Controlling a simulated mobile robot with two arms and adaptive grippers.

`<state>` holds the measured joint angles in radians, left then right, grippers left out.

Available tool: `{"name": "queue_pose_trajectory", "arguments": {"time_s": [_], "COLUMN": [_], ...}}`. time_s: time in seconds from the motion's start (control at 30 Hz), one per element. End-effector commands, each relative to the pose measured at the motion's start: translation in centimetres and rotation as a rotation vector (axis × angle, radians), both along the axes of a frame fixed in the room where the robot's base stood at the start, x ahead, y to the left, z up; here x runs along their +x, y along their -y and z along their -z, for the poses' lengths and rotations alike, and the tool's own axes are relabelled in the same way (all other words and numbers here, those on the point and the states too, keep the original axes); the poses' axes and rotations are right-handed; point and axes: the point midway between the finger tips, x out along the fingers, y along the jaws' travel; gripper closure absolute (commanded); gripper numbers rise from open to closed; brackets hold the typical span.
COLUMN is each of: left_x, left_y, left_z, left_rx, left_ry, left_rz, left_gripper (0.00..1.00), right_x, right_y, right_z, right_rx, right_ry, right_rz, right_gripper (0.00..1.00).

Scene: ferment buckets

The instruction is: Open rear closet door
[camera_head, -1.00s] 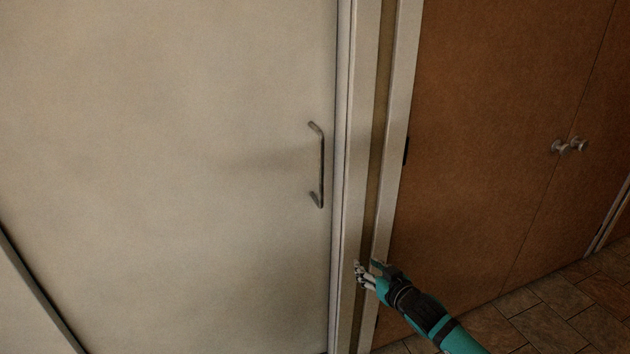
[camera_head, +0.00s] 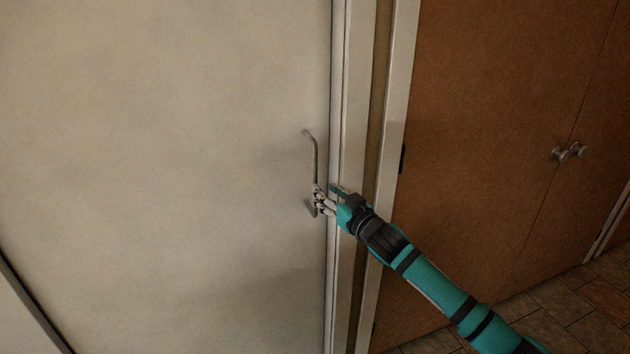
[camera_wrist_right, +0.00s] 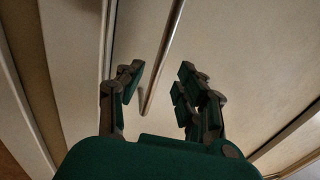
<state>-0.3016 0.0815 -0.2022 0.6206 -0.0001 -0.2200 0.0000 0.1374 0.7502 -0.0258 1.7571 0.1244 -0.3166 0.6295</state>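The pale door (camera_head: 170,150) fills the left of the head view and looks shut against its frame. Its metal bar handle (camera_head: 314,155) stands upright near the door's right edge. My right gripper (camera_head: 317,200) is at the lower part of this handle, coming in from the lower right. In the right wrist view, the open fingers (camera_wrist_right: 160,80) stand on either side of the handle bar (camera_wrist_right: 170,45), with gaps visible beside it. Contact with the bar cannot be made out. My left gripper is not in view.
A pale door frame (camera_head: 345,300) runs right of the door. Beyond it are brown double doors (camera_head: 480,130) with two round metal knobs (camera_head: 568,153). Tiled floor (camera_head: 570,305) shows clear at the lower right.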

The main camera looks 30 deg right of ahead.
Motion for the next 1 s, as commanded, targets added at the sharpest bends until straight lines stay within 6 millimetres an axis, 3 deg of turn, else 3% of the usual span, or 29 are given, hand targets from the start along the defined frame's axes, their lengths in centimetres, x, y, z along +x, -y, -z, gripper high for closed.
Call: {"name": "queue_pose_trajectory", "arguments": {"time_s": [0.1, 0.3, 0.73, 1.0], "left_x": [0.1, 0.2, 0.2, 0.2], "left_y": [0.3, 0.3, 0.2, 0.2], "left_z": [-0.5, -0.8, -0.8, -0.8], "left_rx": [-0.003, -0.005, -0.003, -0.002], "left_ry": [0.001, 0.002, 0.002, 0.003], "left_rz": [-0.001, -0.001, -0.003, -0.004], "left_gripper": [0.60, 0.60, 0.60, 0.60], "right_x": [2.5, 5.2, 6.2, 6.2], "right_y": [0.1, 0.2, 0.2, 0.2], "right_z": [-0.3, -0.1, 0.0, 0.0], "right_rx": [0.002, 0.001, 0.000, 0.000], "right_ry": [0.003, 0.001, 0.001, 0.000], "right_rz": [0.001, 0.001, -0.001, -0.001], "right_gripper": [0.64, 0.64, 0.64, 0.96]}}
